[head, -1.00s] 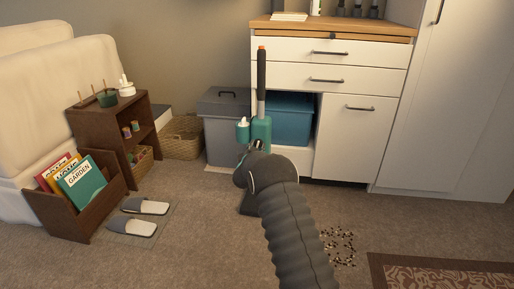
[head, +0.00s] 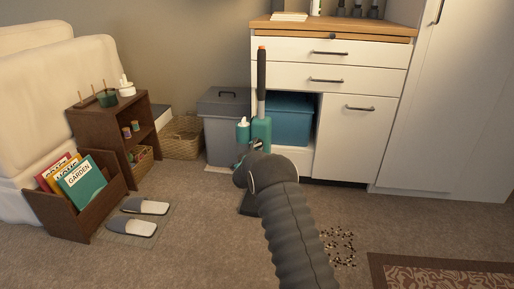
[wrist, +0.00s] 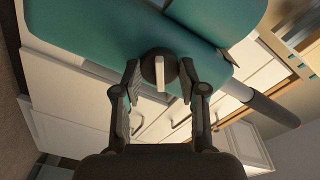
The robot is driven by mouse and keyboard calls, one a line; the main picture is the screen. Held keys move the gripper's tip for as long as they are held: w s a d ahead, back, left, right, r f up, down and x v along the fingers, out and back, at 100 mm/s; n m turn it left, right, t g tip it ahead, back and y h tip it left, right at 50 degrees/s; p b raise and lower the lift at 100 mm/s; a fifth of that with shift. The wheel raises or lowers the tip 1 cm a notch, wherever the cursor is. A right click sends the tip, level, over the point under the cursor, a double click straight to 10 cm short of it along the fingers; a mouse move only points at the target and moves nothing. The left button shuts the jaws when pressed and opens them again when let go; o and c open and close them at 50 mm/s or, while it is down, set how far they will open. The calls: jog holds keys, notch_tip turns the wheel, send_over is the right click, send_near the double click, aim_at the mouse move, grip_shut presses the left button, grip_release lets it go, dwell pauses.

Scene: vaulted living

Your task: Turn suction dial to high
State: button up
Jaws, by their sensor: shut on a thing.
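The teal upright vacuum (head: 261,130) stands in front of the cabinet, with a dark, orange-tipped handle (head: 261,75). In the wrist view its teal body (wrist: 85,30) fills the upper part. The round dark suction dial (wrist: 158,72) has a pale raised bar, which points nearly along the picture's vertical. In the head view my gripper (head: 257,146) is at the vacuum's body, and my arm hides the lower part and the dial. No setting marks are readable.
A grey lidded bin (head: 222,125) and a blue box (head: 290,120) are close behind the vacuum. The white cabinet (head: 352,135) stands behind to the right. Slippers (head: 140,215) lie left, and scattered bits (head: 340,245) lie on the carpet at right.

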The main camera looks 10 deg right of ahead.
jog(key=shift+m, duration=0.3)
jog(key=o, duration=1.2)
jog(key=shift+d, duration=0.1)
jog(key=shift+c, duration=0.2)
jog(key=v, duration=1.2)
jog(key=shift+f, duration=0.1)
